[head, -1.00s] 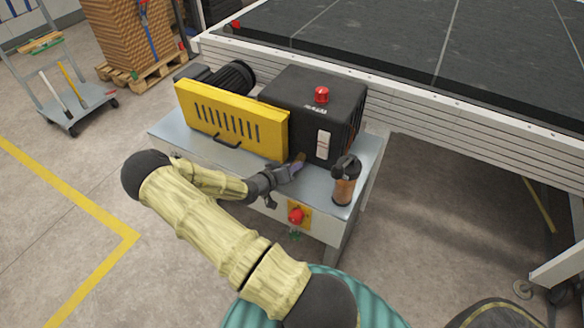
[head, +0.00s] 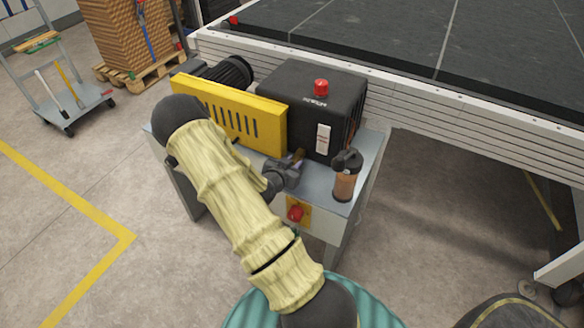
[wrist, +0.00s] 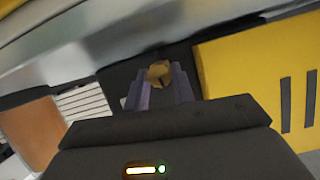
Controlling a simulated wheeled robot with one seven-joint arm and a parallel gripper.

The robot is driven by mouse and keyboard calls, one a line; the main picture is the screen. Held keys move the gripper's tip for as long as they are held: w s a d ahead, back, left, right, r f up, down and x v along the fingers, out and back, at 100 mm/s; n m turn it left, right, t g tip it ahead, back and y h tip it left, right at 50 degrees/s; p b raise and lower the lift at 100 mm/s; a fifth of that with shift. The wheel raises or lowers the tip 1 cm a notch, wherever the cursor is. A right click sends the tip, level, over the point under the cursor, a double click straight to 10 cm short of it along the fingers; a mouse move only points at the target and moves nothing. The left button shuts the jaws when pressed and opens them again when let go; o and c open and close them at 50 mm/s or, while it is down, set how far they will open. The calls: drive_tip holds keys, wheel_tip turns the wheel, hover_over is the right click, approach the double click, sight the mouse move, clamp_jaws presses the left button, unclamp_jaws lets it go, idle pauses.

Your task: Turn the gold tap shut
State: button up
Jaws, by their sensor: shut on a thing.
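The gold tap (head: 299,153) is a small brass-coloured piece at the front foot of the black machine box. In the wrist view the gold tap (wrist: 159,72) shows between the two purple-grey fingers, near their tips. My gripper (head: 296,159) reaches it from the front left, over the bench top, and is shut on it. In the wrist view my gripper (wrist: 160,86) has a finger on each side of the tap. The fingers and gripper body hide part of the tap, and its turn angle is hard to tell.
A yellow slotted guard (head: 230,112) stands left of the black box (head: 315,100) with its red button. A brown-orange filter bowl (head: 345,180) stands close on the right. A red switch (head: 296,213) is on the bench front.

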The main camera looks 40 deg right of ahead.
drive_tip(key=shift+m+t+b, duration=0.3)
drive_tip(key=shift+m+b, duration=0.2)
drive_tip(key=shift+b, duration=0.1)
drive_tip(key=o, duration=1)
drive_tip(key=p+v, duration=0.8)
drive_tip(key=v, duration=0.9)
drive_tip(key=shift+s+r, duration=0.2)
drive_tip(key=shift+r, duration=0.05)
